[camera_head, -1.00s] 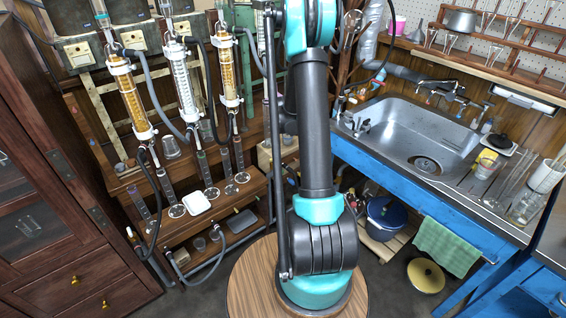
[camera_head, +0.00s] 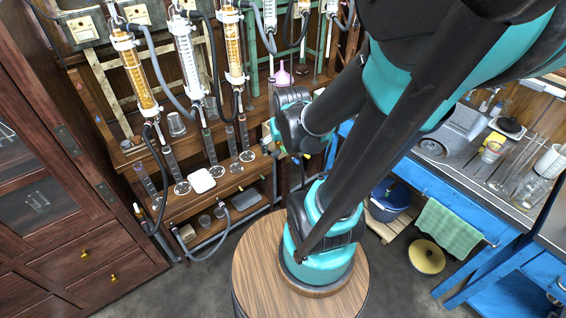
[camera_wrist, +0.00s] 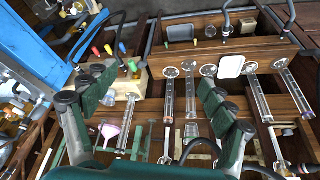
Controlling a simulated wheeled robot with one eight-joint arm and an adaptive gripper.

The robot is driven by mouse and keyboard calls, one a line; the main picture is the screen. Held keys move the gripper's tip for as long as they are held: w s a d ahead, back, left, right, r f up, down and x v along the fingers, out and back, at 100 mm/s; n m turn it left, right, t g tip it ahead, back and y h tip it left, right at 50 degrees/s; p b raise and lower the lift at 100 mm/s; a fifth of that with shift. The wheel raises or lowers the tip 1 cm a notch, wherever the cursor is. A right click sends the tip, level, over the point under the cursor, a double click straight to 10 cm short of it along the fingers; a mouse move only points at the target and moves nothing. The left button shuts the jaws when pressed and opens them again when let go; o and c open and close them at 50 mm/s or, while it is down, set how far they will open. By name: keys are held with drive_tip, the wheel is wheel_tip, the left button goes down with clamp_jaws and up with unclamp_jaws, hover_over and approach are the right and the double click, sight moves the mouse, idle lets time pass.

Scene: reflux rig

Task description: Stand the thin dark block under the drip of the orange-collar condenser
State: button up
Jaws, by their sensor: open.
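Three condensers hang on the rack at left in the head view: an amber-filled one (camera_head: 134,72), a clear one (camera_head: 187,58) and another amber-filled one (camera_head: 234,52). More hang farther right. Their collar colours are too small to tell, so I cannot pick out the orange collar. Glass cylinders (camera_head: 210,148) with round feet stand on the bench below; they also show in the wrist view (camera_wrist: 191,92). I cannot identify the thin dark block with certainty. My gripper (camera_wrist: 155,86) is open, its fingers spread with nothing between them, near the right end of the bench.
A white square dish (camera_head: 202,181) sits at the bench's front edge. A dark tray (camera_head: 245,200) lies on the lower shelf. A pink funnel (camera_head: 283,74) and a cream holder (camera_wrist: 128,88) are near my gripper. Hoses (camera_head: 215,262) loop in front. The blue sink bench (camera_head: 420,175) stands right.

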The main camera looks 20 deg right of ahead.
drive_tip(key=shift+n+g, duration=0.3)
drive_tip(key=s, duration=0.1)
drive_tip(key=s+a+f, duration=0.1)
drive_tip(key=s, duration=0.3)
drive_tip(key=shift+s+a+f, duration=0.1)
drive_tip(key=shift+a+f, duration=0.1)
